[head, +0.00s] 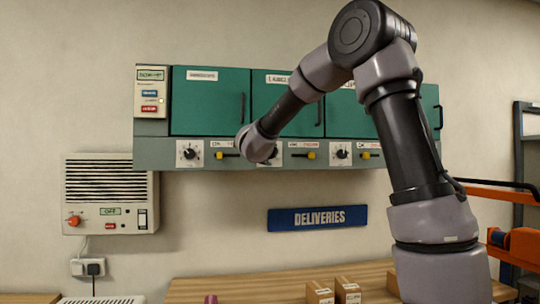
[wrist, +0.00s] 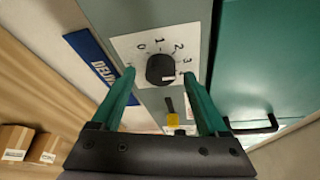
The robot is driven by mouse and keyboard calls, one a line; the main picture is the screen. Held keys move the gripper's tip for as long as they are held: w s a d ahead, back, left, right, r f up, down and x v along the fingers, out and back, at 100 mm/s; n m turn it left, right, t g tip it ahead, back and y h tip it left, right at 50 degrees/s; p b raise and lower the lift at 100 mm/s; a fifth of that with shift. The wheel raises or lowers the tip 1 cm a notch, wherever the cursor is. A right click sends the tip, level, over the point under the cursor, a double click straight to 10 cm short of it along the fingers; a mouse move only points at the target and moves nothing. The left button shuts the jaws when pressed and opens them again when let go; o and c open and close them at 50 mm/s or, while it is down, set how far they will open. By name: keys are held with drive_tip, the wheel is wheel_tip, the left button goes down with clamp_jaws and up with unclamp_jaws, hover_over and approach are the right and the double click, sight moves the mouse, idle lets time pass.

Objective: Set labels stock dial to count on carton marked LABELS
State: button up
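The stock dial is a black knob (wrist: 161,69) on a white plate numbered 0 to 4. A pale mark on the knob points right, near the 4. My gripper (wrist: 159,74) is open, with one green finger on either side of the knob; contact cannot be told. In the head view, my arm's end covers most of this dial (head: 275,153), below the door whose label (head: 279,78) appears to read LABELS, and hides the fingers. Two brown cartons (head: 320,293) (head: 348,291) stand on the bench; they also show in the wrist view (wrist: 14,142). Their print is too small to read.
Other dials (head: 188,153) (head: 341,153) and yellow-knobbed levers (head: 311,155) line the cabinet's lower strip. One lever (wrist: 172,118) is close to the right finger. A blue DELIVERIES sign (head: 317,218) is below. A wall unit (head: 110,190) hangs at left.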

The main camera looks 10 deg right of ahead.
drive_tip(key=v, duration=1.1)
idle(0.4)
drive_tip(key=s+d+r+n+g+y, duration=0.1)
drive_tip(key=s+d+n+y, duration=0.1)
drive_tip(key=s+n+y, duration=0.95)
drive_tip(key=s+d+f+n+g+h, duration=0.1)
drive_tip(key=s+d+f+n+g, duration=0.2)
drive_tip(key=s, duration=0.6)
drive_tip(key=s+d+f+n+g+h, duration=0.2)
drive_tip(key=s+d+f+n+g, duration=0.2)
drive_tip(key=s+f+n, duration=0.3)
wheel_tip(320, 180, down, 3)
drive_tip(key=shift+s+d+f, duration=0.15)
drive_tip(key=shift+s+d, duration=0.55)
drive_tip(key=shift+s, duration=0.4)
